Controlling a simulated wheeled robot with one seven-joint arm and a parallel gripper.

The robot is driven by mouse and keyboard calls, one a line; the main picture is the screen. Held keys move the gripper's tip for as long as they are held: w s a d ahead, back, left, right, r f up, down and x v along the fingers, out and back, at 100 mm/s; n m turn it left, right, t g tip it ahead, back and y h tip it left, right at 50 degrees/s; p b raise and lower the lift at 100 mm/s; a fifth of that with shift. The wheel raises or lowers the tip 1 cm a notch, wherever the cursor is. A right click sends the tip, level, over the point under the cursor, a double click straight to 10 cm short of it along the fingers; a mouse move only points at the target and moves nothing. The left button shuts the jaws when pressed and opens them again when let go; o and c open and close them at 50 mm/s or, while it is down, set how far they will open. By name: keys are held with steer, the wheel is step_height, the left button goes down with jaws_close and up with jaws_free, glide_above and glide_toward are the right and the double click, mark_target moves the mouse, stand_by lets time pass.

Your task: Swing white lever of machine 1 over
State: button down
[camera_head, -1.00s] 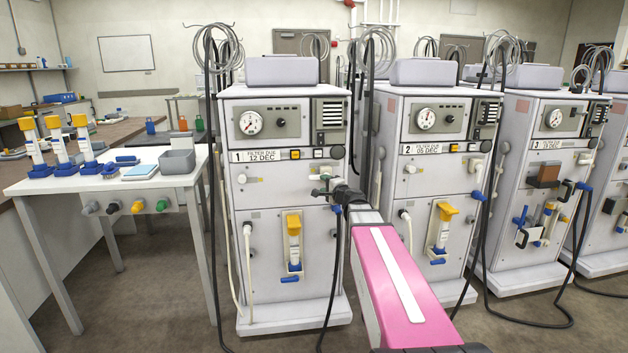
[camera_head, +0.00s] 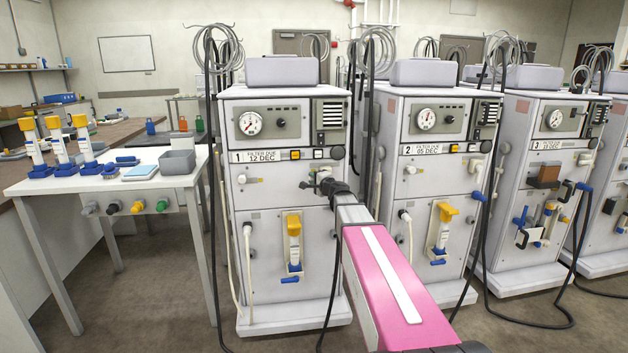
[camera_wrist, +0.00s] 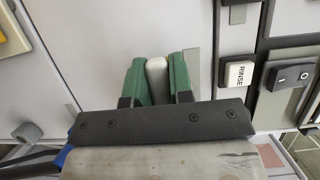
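Machine 1 (camera_head: 262,215) is the white cabinet labelled "1 FILTER DUE 12 DEC", left of machine 2. My gripper (camera_head: 316,183) is at its front, below the label and button row on the right side. In the wrist view, the white lever (camera_wrist: 157,78) stands between the two green fingers of my gripper (camera_wrist: 159,80). The lever's lower part is hidden by the dark gripper body. In the head view the lever is too small and too covered to make out.
The RINSE button (camera_wrist: 239,74) and a black rocker switch (camera_wrist: 291,75) are right of the fingers. A yellow-capped filter (camera_head: 293,240) hangs below my gripper. Machine 2 (camera_head: 425,190) stands close on the right. A white side table (camera_head: 150,178) stands left.

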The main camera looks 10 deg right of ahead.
steer(key=shift+d+f+n+g+h, duration=0.1)
steer(key=shift+f+n+g+h, duration=0.35)
steer(key=shift+n, duration=0.5)
steer(key=shift+d+f+n+g+h, duration=0.15)
steer(key=shift+f+n+g, duration=0.1)
steer(key=shift+f+n, duration=0.55)
steer(key=shift+r, duration=0.2)
steer(key=c, duration=1)
jaws_free()
steer(key=shift+s, duration=0.1)
steer(key=v, duration=1)
steer(key=shift+s, duration=0.3)
steer(key=shift+d, duration=0.1)
